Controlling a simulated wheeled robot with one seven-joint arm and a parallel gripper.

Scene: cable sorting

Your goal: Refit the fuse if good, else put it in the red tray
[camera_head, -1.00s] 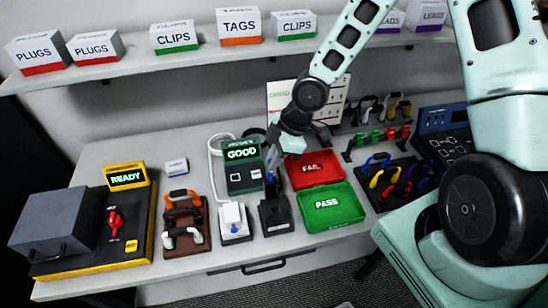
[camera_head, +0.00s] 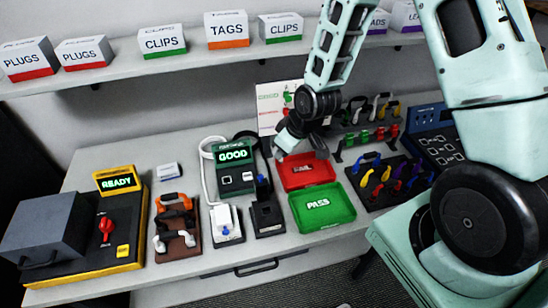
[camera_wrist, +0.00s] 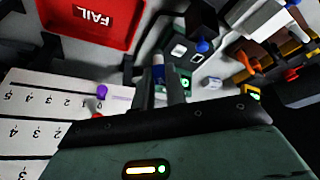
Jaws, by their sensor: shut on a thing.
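My gripper (camera_head: 281,150) hangs behind and left of the red tray (camera_head: 322,178), marked FAIL. In the wrist view its two fingers (camera_wrist: 161,92) are shut on a small white and blue piece, apparently the fuse (camera_wrist: 158,72). The held piece cannot be made out in the head view. The tester (camera_head: 234,178) left of the gripper shows GOOD in green. A black block (camera_head: 267,218) with a blue part stands before the tester, beside a white block (camera_head: 227,222) with a blue spot. The red tray also shows in the wrist view (camera_wrist: 112,40).
The green PASS tray (camera_head: 345,217) adjoins the red tray. At left stand a yellow-edged black unit (camera_head: 125,255) reading READY and a brown rack (camera_head: 192,250) with several handles. Coloured cables lie on a black mat (camera_head: 362,206) at right. A numbered white board (camera_wrist: 30,130) is close to the gripper.

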